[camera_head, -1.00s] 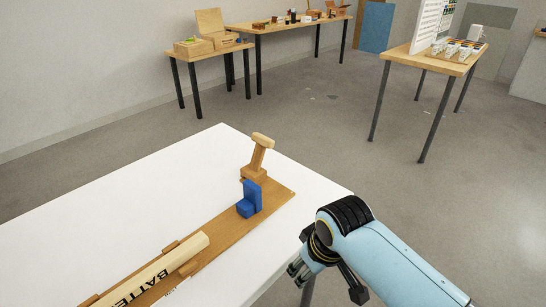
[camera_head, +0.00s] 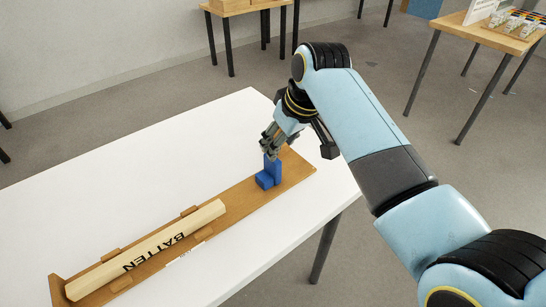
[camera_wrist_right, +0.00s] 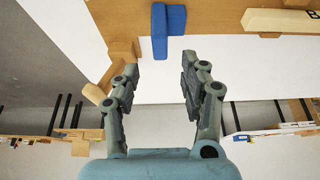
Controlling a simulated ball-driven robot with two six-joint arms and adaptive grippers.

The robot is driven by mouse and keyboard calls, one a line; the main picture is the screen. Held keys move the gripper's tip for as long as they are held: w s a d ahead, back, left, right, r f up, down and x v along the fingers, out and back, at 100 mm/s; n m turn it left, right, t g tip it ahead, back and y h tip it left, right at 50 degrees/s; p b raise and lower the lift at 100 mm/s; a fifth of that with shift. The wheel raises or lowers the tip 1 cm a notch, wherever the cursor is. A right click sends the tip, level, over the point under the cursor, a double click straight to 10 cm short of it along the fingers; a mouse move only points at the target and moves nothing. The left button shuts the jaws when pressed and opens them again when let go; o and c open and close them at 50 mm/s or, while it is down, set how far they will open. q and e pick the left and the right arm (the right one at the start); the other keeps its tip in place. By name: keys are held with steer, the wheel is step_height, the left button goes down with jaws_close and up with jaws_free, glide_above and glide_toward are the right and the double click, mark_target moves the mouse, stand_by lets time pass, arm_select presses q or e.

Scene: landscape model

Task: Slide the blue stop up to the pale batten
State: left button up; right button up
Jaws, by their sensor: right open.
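The blue stop (camera_head: 268,179) is an L-shaped block on the brown board (camera_head: 236,207), near its far right end. It also shows in the wrist view (camera_wrist_right: 159,32), ahead of the fingertips. The pale batten (camera_head: 125,262), marked BATTEN, lies along the board to the lower left. Bare board separates it from the stop; its end shows at the right in the wrist view (camera_wrist_right: 275,20). My right gripper (camera_head: 268,149) is open at the stop's upper part; in the wrist view its fingers (camera_wrist_right: 160,68) point at the stop, which is not clamped. My left gripper is out of view.
Small wooden blocks (camera_head: 189,211) flank the batten. The white table (camera_head: 110,205) is otherwise clear. Other tables (camera_head: 490,38) stand far behind.

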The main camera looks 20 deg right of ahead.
mark_target(268, 172)
steer(key=b+x, duration=0.1)
steer(key=x, duration=0.6)
steer(key=shift+w+f, duration=0.1)
steer(key=shift+f, duration=0.25)
jaws_close()
